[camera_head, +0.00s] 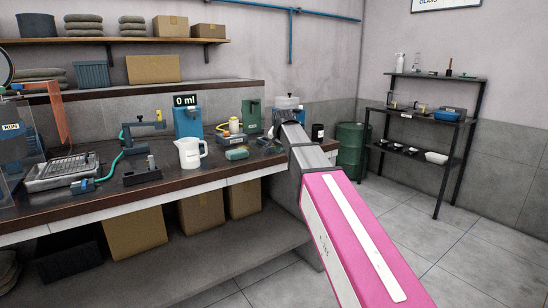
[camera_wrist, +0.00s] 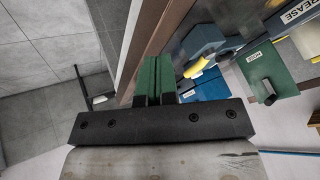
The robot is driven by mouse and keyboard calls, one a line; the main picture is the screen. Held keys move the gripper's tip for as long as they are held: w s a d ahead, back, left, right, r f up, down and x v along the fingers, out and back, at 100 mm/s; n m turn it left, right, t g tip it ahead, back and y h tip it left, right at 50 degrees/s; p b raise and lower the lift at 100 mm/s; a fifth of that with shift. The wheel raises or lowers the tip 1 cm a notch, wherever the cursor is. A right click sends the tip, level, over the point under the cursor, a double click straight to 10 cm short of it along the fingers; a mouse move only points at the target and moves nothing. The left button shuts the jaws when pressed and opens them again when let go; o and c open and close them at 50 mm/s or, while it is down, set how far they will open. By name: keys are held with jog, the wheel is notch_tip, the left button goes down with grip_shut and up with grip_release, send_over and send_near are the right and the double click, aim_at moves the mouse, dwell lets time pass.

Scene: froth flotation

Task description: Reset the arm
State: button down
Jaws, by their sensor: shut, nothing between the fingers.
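My gripper (camera_wrist: 156,62) shows in the wrist view with its two green fingers side by side and shut, nothing between them. It is close to the dark brown edge of the workbench (camera_wrist: 150,38). In the head view my pink and grey arm reaches from the lower right up to the right end of the workbench (camera_head: 110,204). The arm hides my gripper's fingers there.
On the bench stand a white jug (camera_head: 190,153), a blue device (camera_head: 187,120) reading 0 ml and a metal tray (camera_head: 62,172). A green barrel (camera_head: 352,148) and a black shelf rack (camera_head: 422,120) stand to the right. Floor in front of the rack is clear.

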jog(key=s+d+f+n+g, duration=0.1)
jog(key=s+d+f, duration=0.4)
jog(key=s+f, duration=0.5)
jog(key=s+d+f+n+g, duration=0.2)
jog(key=s+d+f, duration=0.4)
jog(key=s+f, duration=0.4)
jog(key=s+d+f+n+g, duration=0.2)
jog(key=s+d+f+g, duration=0.2)
jog(key=s+f, duration=0.6)
notch_tip(320, 180, down, 8)
jog(key=shift+s+d+h, duration=0.3)
jog(key=shift+d+h, duration=0.1)
jog(key=shift+d, duration=0.5)
